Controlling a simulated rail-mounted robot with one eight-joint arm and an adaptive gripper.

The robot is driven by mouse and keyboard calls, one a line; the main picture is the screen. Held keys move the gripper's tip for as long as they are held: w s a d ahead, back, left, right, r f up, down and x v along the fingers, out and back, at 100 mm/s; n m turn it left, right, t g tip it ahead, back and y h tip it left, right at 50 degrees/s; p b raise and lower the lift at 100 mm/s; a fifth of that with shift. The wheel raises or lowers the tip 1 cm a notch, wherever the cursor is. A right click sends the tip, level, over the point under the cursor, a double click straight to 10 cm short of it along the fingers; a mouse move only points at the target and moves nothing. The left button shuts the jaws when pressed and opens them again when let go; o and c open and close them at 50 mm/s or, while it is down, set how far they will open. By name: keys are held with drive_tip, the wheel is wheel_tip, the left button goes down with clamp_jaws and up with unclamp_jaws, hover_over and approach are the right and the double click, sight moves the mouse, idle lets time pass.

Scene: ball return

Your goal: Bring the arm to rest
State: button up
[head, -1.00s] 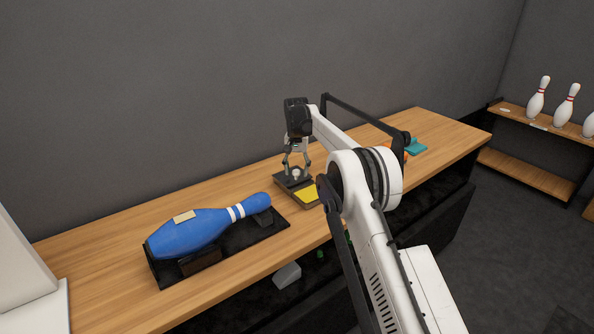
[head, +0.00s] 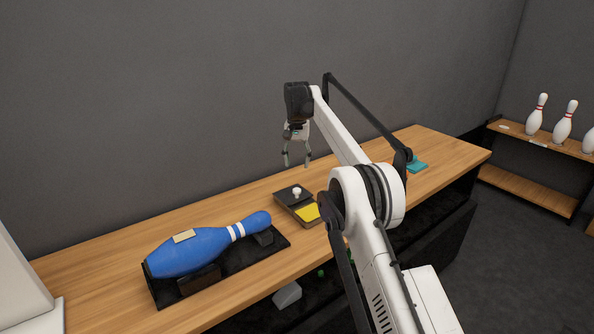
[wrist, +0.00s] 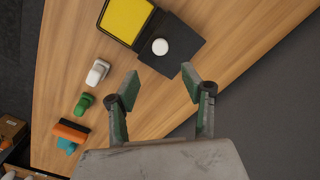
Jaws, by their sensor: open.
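My gripper (head: 296,163) is open and empty. In the head view it hangs fingers-down in the air above the wooden table (head: 110,268). Below it sits a dark tray (head: 283,196) with a yellow pad (head: 307,212) and a small white knob (head: 297,191). In the wrist view my gripper (wrist: 158,82) shows its two fingers spread, with nothing between them. The dark tray (wrist: 186,42), yellow pad (wrist: 125,18) and white knob (wrist: 160,46) lie beyond the fingertips, apart from them.
A blue bowling pin (head: 195,250) lies on a black stand at the left. The wrist view shows white (wrist: 97,73), green (wrist: 83,104) and orange-black (wrist: 71,131) items on the table. A teal item (head: 417,166) is at the right. White pins (head: 537,115) stand on a far shelf.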

drive_tip(key=shift+r, duration=0.3)
drive_tip(key=s+d+r+t, duration=0.1)
drive_tip(key=s+d+r, duration=0.25)
drive_tip(key=r, duration=0.35)
drive_tip(key=s+d+r+t, duration=0.1)
drive_tip(key=s+d+r, duration=0.1)
drive_tip(key=s+r, duration=0.3)
drive_tip(key=s+d+r+n+t, duration=0.1)
drive_tip(key=s+d+r, duration=0.25)
drive_tip(key=s, duration=0.35)
drive_tip(key=s+d+r+t, duration=0.1)
drive_tip(key=s+d+r, duration=0.1)
drive_tip(key=s+r, duration=0.45)
drive_tip(key=s+d+f+t, duration=0.1)
drive_tip(key=s+d+f, duration=0.1)
drive_tip(key=s, duration=0.7)
drive_tip(key=s+d+f, duration=0.1)
drive_tip(key=s+f, duration=0.1)
drive_tip(key=s, duration=0.7)
drive_tip(key=s+d+f+t, duration=0.1)
drive_tip(key=s+f, duration=0.5)
drive_tip(key=s, duration=0.2)
drive_tip(key=s+d+f+n+t, duration=0.1)
drive_tip(key=s+f, duration=0.5)
drive_tip(key=s, duration=0.3)
drive_tip(key=shift+s+d+f+b, duration=0.15)
drive_tip(key=shift+s+d+b, duration=0.15)
drive_tip(key=shift+b, duration=0.05)
